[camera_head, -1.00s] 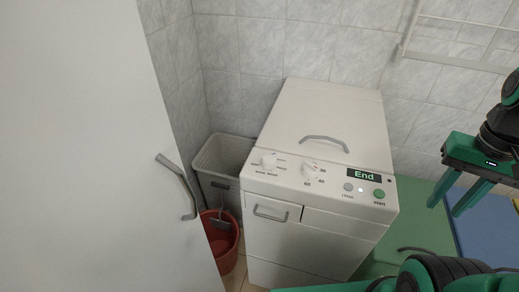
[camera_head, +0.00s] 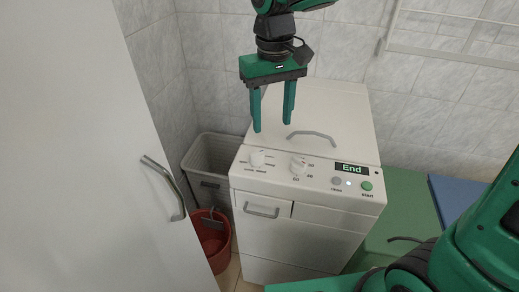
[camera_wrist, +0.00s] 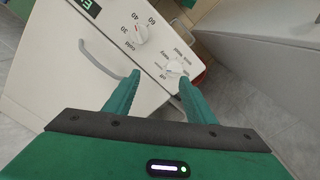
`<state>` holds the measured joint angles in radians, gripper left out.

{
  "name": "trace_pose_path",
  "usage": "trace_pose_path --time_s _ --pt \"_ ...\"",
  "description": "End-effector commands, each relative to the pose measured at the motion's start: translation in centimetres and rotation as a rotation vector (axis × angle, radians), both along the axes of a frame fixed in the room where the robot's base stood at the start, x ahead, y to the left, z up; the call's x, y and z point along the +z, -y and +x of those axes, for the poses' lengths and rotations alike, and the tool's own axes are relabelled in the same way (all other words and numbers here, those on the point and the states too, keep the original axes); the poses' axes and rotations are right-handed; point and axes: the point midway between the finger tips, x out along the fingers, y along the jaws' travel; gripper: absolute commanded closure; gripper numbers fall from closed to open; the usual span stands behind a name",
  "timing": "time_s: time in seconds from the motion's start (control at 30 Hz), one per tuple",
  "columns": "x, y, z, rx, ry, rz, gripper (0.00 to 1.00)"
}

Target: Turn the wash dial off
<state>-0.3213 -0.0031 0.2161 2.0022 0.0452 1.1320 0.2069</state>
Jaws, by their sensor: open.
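The white washing machine has two white dials on its sloped top panel. The left dial (camera_head: 257,158), with words around it, appears to be the wash dial; it also shows in the wrist view (camera_wrist: 176,68), just beyond the right fingertip. The other dial (camera_head: 299,165), with temperature numbers, is at upper middle in the wrist view (camera_wrist: 133,35). The display (camera_head: 352,169) reads "End". My gripper (camera_head: 272,124) is open and empty, fingers pointing down, above the machine's lid behind the left dial. Its fingertips also show in the wrist view (camera_wrist: 159,77), apart from the dial.
A lid handle (camera_head: 312,134) stands up behind the panel, close to my fingers. A drawer handle (camera_head: 262,211) sits on the front. A grey bin (camera_head: 208,165) and red bucket (camera_head: 213,240) stand left, near a white door with a handle (camera_head: 168,187).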

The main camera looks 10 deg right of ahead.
Motion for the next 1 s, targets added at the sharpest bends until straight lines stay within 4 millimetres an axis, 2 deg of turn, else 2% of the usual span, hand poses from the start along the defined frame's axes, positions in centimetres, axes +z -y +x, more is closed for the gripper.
trace_pose_path --time_s 0.03,0.1,0.2,0.37,0.7,0.8,1.0 --pt "0.0 -1.7 0.0 0.031 -0.004 0.005 0.5" --pt "-0.1 -3.0 -0.1 0.054 -0.007 0.009 0.5" --pt "-0.6 -3.7 -0.1 0.065 -0.009 0.012 0.5" --pt "-2.6 -3.5 -0.1 0.062 -0.01 0.01 0.5" --pt "-8.4 -3.3 -0.1 0.059 -0.009 0.011 0.5" --pt "-9.6 -3.3 0.0 0.059 -0.008 0.011 0.5" --pt "-10.7 -3.2 0.0 0.058 -0.007 0.011 0.5"
